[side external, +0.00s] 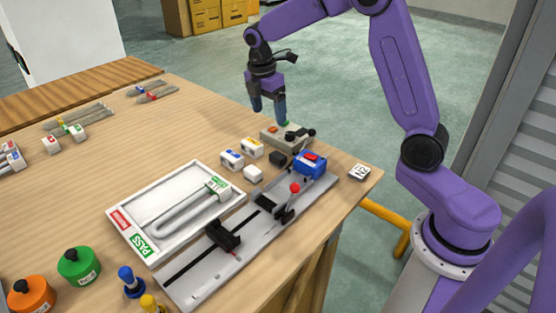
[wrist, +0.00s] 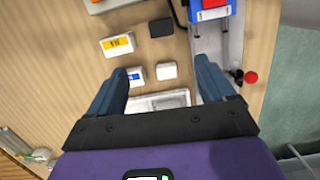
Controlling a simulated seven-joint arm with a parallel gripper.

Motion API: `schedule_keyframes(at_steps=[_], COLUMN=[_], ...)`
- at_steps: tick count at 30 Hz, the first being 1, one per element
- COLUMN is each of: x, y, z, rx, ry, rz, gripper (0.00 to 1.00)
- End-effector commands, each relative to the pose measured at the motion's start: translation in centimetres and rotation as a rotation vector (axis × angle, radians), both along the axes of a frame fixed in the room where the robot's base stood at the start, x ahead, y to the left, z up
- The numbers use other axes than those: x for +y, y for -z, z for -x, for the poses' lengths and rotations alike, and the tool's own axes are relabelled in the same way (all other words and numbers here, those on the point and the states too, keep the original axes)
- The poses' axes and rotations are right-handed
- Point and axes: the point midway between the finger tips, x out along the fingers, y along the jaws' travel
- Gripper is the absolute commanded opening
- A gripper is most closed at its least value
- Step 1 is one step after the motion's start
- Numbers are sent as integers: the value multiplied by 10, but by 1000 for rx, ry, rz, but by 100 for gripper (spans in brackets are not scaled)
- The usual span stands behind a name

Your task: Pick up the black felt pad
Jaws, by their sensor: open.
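The black felt pad (side external: 278,158) is a small dark block lying on the wooden table, between the grey box and the blue block. In the wrist view the pad (wrist: 161,27) lies near the top, beyond the fingertips. My gripper (side external: 269,112) is open and empty, pointing down above the table near the grey box. In the wrist view the gripper (wrist: 163,70) has its two fingers wide apart, with a white block between them in the picture.
Near the pad are a white block (side external: 253,173), a yellow-labelled block (side external: 252,148), a blue-labelled block (side external: 232,159), the grey box (side external: 287,136) with a black lever, and the blue block (side external: 310,164) on a rail with a red-knobbed lever (side external: 294,188). A white tray (side external: 126,223) lies left.

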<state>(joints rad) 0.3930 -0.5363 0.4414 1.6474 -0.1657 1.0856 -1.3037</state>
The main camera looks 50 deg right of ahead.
Motion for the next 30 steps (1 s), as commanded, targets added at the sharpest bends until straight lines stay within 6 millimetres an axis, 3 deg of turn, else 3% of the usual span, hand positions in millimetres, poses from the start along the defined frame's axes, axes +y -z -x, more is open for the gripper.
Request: schedule_keyframes(at_steps=[5, 21, 30], x=[-6, -20, -24], y=[16, 110, 129], z=[-2, 0, 1], rx=[7, 4, 3], ry=[-3, -1, -2], rz=[2, 2, 2], gripper=[83, 83, 83])
